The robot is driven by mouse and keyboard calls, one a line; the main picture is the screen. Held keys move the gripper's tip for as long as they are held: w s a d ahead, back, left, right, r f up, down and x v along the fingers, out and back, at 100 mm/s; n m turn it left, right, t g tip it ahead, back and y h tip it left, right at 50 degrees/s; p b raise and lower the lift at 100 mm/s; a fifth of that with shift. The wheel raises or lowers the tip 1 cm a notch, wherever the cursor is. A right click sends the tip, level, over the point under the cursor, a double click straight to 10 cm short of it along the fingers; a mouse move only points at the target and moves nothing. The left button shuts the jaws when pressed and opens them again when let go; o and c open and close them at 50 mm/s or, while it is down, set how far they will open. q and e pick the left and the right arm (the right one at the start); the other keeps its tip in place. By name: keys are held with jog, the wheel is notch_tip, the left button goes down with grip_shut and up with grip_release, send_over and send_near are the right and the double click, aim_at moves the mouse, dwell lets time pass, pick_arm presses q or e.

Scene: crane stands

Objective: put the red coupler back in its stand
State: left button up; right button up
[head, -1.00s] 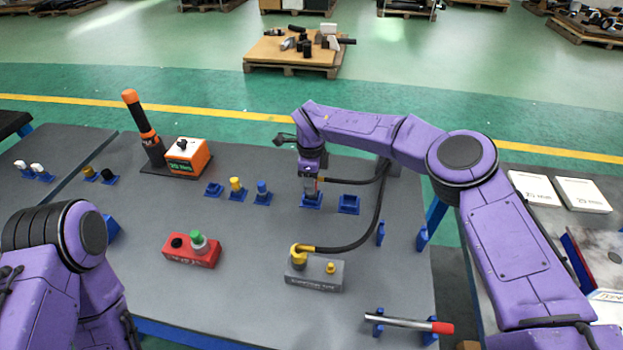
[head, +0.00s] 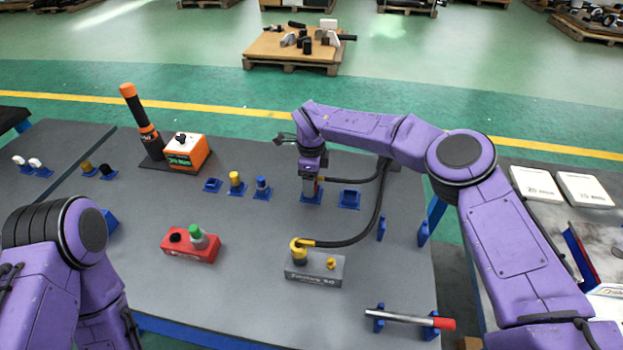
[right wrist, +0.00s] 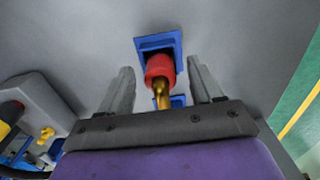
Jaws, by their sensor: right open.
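The red coupler (right wrist: 160,69) sits in its blue stand (right wrist: 143,46), seen in the right wrist view. A brass piece (right wrist: 163,95) comes out of the coupler towards the camera. My right gripper (right wrist: 165,82) is open, with one finger on each side of the coupler and a gap at both sides. In the head view, my right gripper (head: 312,186) points down over the blue stand (head: 311,198) and mostly hides the coupler. The black hose (head: 379,210) runs from there to a brass elbow on the grey box. My left gripper is out of view.
An empty-looking blue stand (head: 349,200) is just right of my right gripper. Yellow (head: 235,180) and blue (head: 262,186) couplers stand to the left. The grey box (head: 314,270) and red box (head: 190,247) are nearer. A red-ended bar (head: 395,318) lies at front right.

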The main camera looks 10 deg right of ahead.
jog(key=shift+r+p, duration=1.75)
jog(key=shift+r, duration=0.85)
